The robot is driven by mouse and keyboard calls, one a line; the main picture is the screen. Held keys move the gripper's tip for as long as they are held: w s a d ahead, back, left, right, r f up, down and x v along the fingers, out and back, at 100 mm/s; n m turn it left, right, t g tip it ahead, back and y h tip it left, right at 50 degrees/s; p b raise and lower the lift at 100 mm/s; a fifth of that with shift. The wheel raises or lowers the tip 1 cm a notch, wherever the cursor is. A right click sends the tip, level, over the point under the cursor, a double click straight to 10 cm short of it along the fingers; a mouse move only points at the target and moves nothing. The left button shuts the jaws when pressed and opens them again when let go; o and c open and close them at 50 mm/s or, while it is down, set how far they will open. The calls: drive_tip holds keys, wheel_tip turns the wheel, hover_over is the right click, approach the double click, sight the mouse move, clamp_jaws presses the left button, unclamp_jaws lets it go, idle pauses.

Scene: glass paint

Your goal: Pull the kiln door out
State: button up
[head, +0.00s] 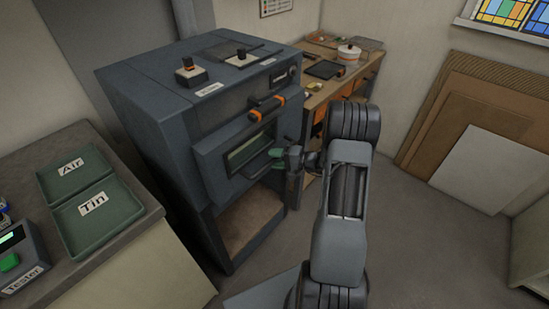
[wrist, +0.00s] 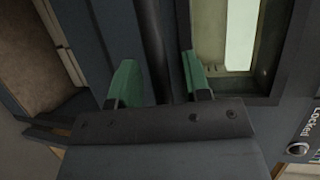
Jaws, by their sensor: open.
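The kiln (head: 150,125) is a dark blue-grey cabinet left of centre in the head view. Its door (head: 212,170) is on the front, with a pale greenish window (head: 248,148). The door looks closed. My gripper (head: 276,160) is at the door's front, just below the window. In the wrist view my gripper's green fingers (wrist: 158,80) are apart, with a dark bar (wrist: 155,45) running between them. The bar looks like the door's handle. I cannot tell whether either finger touches it.
A bar with orange ends (head: 266,108) sits above the window. A "Locked" label (wrist: 300,123) shows beside a round knob in the wrist view. Green trays (head: 92,200) lie on the left counter. A wooden bench (head: 318,90) stands behind. Floor (head: 430,240) is clear at right.

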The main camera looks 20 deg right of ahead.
drive_tip(key=shift+w+a, duration=0.2)
drive_tip(key=shift+c, duration=0.2)
clamp_jaws()
idle(0.4)
